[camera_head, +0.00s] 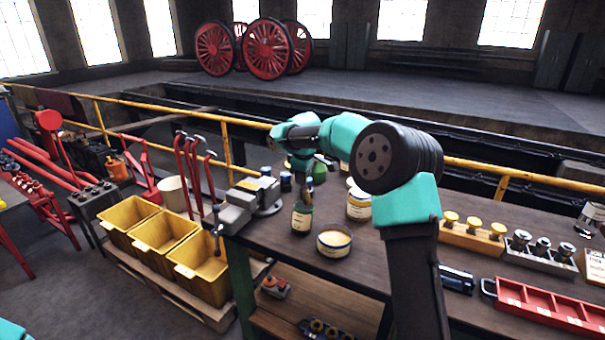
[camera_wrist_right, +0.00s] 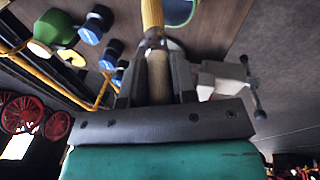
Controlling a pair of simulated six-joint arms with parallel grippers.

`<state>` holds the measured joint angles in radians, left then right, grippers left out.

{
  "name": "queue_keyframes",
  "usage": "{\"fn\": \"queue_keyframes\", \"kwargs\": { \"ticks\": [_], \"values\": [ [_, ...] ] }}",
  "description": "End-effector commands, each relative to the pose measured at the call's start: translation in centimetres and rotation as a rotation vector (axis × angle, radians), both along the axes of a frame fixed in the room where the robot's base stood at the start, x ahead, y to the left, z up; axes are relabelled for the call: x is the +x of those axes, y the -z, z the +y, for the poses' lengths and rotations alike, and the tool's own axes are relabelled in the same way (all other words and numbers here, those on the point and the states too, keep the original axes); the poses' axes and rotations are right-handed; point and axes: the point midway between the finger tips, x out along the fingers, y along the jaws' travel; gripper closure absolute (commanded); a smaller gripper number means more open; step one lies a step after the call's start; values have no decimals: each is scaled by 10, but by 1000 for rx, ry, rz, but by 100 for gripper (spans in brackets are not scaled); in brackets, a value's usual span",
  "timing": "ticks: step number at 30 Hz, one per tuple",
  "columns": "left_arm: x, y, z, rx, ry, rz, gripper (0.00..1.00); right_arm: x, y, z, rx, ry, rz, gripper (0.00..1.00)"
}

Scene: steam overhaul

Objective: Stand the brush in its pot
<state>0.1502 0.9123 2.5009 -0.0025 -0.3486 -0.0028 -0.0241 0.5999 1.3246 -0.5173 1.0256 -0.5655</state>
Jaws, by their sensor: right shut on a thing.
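My right gripper (camera_wrist_right: 158,72) is shut on the brush (camera_wrist_right: 152,16), seen in the right wrist view. A pale yellow handle-like length sticks out beyond the fingertips, and a rough tan part lies between the fingers. In the head view my right arm reaches over the bench and the fingers are hard to make out. A round open tin (camera_head: 334,240) with cream contents stands near the bench's front edge. A dark bottle (camera_head: 302,217) with a pale label stands just behind it. I cannot tell for sure which vessel is the brush's pot. My left gripper is out of view.
A grey vise (camera_head: 248,203) sits at the bench's left corner. A labelled tin (camera_head: 358,206) stands behind the open tin. Yellow knobs in a wooden rack (camera_head: 470,240) and a red tray (camera_head: 545,307) are at right. Bare bench top (camera_head: 375,255) lies right of the open tin.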

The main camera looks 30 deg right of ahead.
Motion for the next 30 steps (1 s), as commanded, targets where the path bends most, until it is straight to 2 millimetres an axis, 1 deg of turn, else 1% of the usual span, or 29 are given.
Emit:
{"fn": "queue_keyframes", "kwargs": {
  "ticks": [1,3,12,24,25,30],
  "values": [
    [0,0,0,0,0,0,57,-4,24,4,9,0,42,100],
    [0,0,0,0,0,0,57,-3,27,4,9,0,40,100],
    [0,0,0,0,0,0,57,-3,37,3,6,-2,32,100],
    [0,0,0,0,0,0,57,-2,38,3,5,-2,28,100],
    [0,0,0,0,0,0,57,-2,38,3,5,-2,27,75],
    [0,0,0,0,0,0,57,-2,38,3,5,-2,27,58]
  ]
}}
